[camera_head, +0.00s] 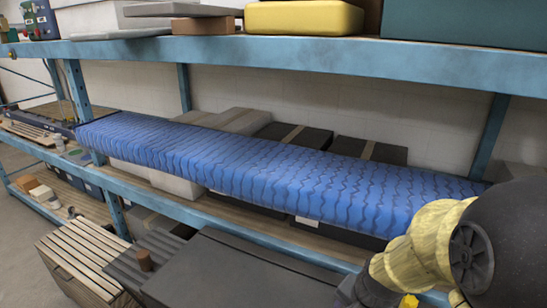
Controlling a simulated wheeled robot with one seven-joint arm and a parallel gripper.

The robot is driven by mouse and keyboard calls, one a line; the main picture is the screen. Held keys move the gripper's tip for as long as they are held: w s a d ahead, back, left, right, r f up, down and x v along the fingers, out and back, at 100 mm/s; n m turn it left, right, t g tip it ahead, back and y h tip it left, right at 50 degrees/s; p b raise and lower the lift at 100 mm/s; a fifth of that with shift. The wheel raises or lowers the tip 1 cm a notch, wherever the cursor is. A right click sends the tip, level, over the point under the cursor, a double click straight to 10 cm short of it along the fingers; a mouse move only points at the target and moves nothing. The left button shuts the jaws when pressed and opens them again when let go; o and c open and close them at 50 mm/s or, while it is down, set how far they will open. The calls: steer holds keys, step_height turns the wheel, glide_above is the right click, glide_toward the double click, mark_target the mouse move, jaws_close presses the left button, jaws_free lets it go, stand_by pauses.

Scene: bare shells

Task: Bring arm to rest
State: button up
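Part of my arm (430,245), with yellow and black links, shows at the lower right, in front of the shelving. It covers the right end of the middle shelf from view. The arm runs out of the picture at the right and bottom edges. I cannot make out my gripper's fingers in this view, nor anything held.
Blue metal shelving (330,55) fills the view. A long blue wavy-patterned piece (270,170) spans the middle level, with dark boxes (295,136) behind it. A yellow case (304,17) lies on top. A slatted wooden crate (85,255) and a grey box (230,275) stand below.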

steer(key=s+n, duration=0.1)
steer(key=n, duration=0.2)
steer(key=s+a+f+n+b, duration=0.1)
steer(key=n, duration=0.2)
steer(key=a+f+n+b, duration=0.1)
steer(key=n, duration=0.2)
steer(key=shift+s+g+h, duration=0.3)
steer(key=shift+s, duration=0.1)
steer(key=shift+s+a, duration=0.1)
steer(key=shift+c, duration=0.3)
